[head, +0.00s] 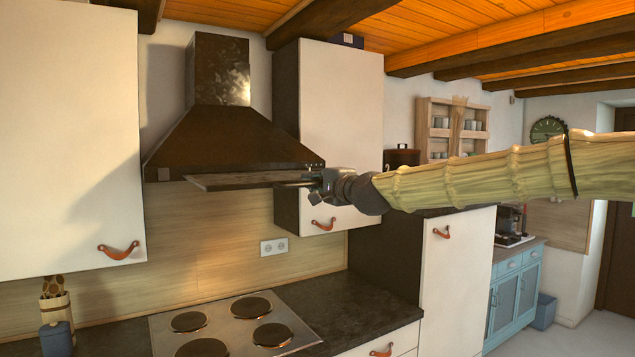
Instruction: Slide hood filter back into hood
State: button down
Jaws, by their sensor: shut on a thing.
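A dark brown range hood (225,132) hangs on the wall between two cream wall cabinets. The hood filter (240,180), a thin flat brownish panel, sits roughly level just below the hood's front lower edge. Its near edge sticks out from under the hood; whether its far edge is inside the hood is hidden. My gripper (310,181) is at the right end of the filter, with its fingers pointing left and shut on it. My arm reaches in from the right edge of the picture.
A hob (235,325) with several round plates lies on the dark worktop below. The right wall cabinet (345,130) is close behind my gripper. A jar (55,338) and a utensil pot (56,308) stand at the left. The space between filter and hob is clear.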

aim_at(295, 176)
jog(key=shift+x, duration=1.35)
jog(key=shift+r, duration=0.1)
jog(key=shift+p+x, duration=0.95)
jog(key=shift+x, duration=3.05)
jog(key=shift+w, duration=0.1)
jog(key=shift+p+x, duration=1.6)
jog(key=shift+x, duration=2.8)
jog(key=c, duration=1.5)
grip_release()
jog(key=shift+f, duration=0.2)
